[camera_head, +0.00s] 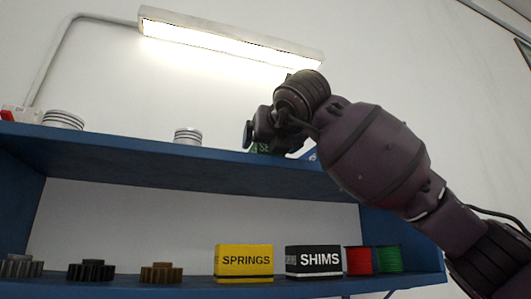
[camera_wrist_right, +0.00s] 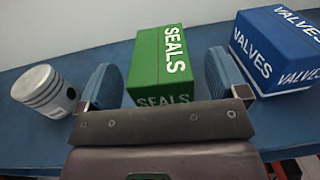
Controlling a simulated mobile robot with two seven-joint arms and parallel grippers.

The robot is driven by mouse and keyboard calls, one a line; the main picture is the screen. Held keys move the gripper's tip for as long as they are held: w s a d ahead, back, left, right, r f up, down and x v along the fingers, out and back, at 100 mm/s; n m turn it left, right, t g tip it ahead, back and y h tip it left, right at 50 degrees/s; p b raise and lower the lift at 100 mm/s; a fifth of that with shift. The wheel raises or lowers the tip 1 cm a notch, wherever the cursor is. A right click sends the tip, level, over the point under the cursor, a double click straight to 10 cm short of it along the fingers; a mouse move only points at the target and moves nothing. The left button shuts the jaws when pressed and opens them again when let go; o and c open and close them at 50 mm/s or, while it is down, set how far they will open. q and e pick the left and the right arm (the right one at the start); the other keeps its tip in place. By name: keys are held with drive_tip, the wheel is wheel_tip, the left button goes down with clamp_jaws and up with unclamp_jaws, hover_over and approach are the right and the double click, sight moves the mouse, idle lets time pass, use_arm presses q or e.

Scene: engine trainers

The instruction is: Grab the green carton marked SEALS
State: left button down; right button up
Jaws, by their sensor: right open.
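The green carton marked SEALS (camera_wrist_right: 158,65) stands on the blue top shelf in the right wrist view. My right gripper (camera_wrist_right: 165,85) is open, with one blue-padded finger on each side of the carton's near end. I cannot tell whether either pad touches it. In the head view my right gripper (camera_head: 262,135) is at the top shelf, and only a sliver of the green carton (camera_head: 262,149) shows beneath it. The rest of the carton is hidden by the gripper and wrist. My left gripper is in neither view.
A blue VALVES carton (camera_wrist_right: 278,48) stands right of the right finger, and a silver piston (camera_wrist_right: 45,92) stands left of the left finger. The lower shelf holds a yellow SPRINGS carton (camera_head: 244,261), a black SHIMS carton (camera_head: 313,261), spools and gears. A lamp (camera_head: 230,40) hangs above.

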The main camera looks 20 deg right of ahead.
drive_tip(key=shift+w, duration=1.05)
drive_tip(key=c, duration=1.2)
